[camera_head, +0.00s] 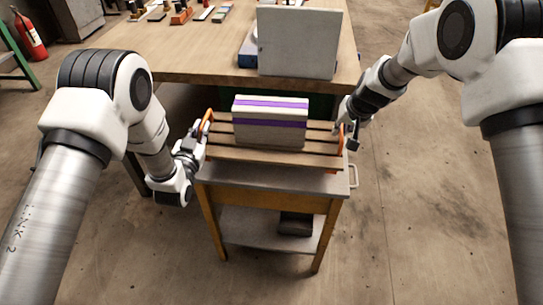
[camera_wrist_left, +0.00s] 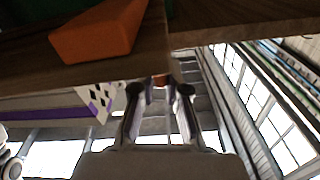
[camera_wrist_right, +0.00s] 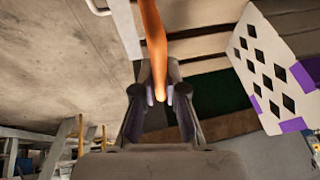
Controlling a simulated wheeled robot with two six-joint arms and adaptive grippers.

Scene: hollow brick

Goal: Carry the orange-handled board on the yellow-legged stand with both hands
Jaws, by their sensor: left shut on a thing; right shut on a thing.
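The slatted wooden board (camera_head: 220,153) has an orange handle at each end and lies over the grey top of the yellow-legged stand (camera_head: 262,196). I cannot tell whether it touches the stand. A pale hollow brick (camera_head: 268,136) with purple bands stands upright on it; its diamond-shaped holes show in the right wrist view (camera_wrist_right: 268,72). My left gripper (camera_head: 202,134) is shut on the left orange handle (camera_head: 207,117), mostly hidden between the fingers in the left wrist view. My right gripper (camera_head: 346,132) is shut on the right orange handle (camera_wrist_right: 154,48).
A wooden workbench (camera_head: 190,58) stands just behind the stand, carrying a large grey block (camera_head: 297,42) and several small items. A dark object (camera_head: 295,224) lies on the stand's lower shelf. A fire extinguisher (camera_head: 30,38) is at far left. Floor on the right is clear.

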